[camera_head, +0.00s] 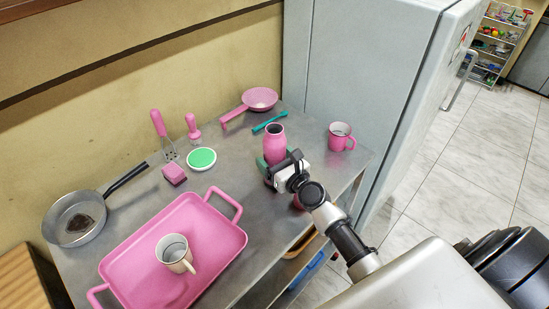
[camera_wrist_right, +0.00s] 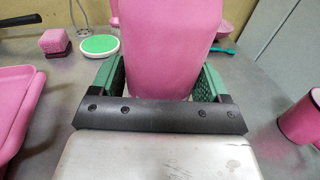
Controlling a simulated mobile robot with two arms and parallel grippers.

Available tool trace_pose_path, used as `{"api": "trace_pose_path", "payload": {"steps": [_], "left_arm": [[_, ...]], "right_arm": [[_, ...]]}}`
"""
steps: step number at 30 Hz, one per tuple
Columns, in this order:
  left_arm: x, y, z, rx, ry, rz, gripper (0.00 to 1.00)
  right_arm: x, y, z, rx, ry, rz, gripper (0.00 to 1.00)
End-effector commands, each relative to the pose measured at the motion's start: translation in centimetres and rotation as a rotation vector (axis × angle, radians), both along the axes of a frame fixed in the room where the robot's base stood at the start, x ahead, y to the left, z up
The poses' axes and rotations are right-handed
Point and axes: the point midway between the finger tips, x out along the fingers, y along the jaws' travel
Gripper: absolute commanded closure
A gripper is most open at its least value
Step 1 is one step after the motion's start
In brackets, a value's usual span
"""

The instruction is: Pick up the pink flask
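The pink flask (camera_head: 275,146) stands upright near the back right of the metal table. It fills the middle of the right wrist view (camera_wrist_right: 170,45), where its top is cut off. My right gripper (camera_head: 273,161) is at the flask's lower body, with one green finger on each side of it. In the right wrist view the fingers (camera_wrist_right: 164,82) are very close to the flask's sides. I cannot tell whether they press on it. The flask's base is partly hidden behind the gripper. My left gripper is not in view.
A pink mug (camera_head: 340,137) stands right of the flask. A pink pan (camera_head: 260,99) and a teal utensil (camera_head: 269,122) lie behind it. A pink tray (camera_head: 195,228) with a mug (camera_head: 174,252) is front left. A fridge (camera_head: 352,75) borders the table's right.

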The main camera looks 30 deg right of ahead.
Motion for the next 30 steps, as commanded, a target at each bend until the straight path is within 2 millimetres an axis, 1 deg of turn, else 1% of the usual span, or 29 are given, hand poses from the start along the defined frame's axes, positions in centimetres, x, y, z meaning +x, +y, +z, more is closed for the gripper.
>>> {"api": "trace_pose_path", "payload": {"steps": [1, 9, 10, 16, 20, 23, 26, 29, 30], "left_arm": [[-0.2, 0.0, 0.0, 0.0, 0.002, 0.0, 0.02], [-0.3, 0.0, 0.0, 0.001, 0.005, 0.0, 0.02], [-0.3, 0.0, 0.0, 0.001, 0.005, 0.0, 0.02], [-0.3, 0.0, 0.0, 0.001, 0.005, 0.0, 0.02], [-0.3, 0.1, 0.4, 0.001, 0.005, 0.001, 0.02], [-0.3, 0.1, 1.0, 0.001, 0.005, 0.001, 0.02], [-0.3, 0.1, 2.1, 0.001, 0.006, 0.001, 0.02], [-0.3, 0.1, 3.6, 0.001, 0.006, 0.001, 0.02], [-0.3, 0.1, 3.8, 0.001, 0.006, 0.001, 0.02]], "right_arm": [[0.0, 0.0, 0.0, 0.0, 0.0, 0.0, 0.32], [0.0, 0.0, 0.0, 0.0, 0.0, 0.0, 0.73], [0.0, 0.0, 0.2, -0.001, -0.003, 0.0, 0.76], [0.0, 0.0, 0.2, -0.001, -0.003, 0.0, 0.76], [0.0, 0.0, 0.6, 0.0, -0.003, 0.0, 0.76], [0.0, 0.0, 1.4, 0.002, -0.004, 0.0, 0.76], [0.0, 0.0, 2.7, 0.004, -0.005, -0.002, 0.76], [0.0, 0.0, 4.8, 0.004, -0.006, -0.002, 0.76], [-0.1, -0.3, 5.2, 0.001, -0.005, -0.003, 0.76]]}}
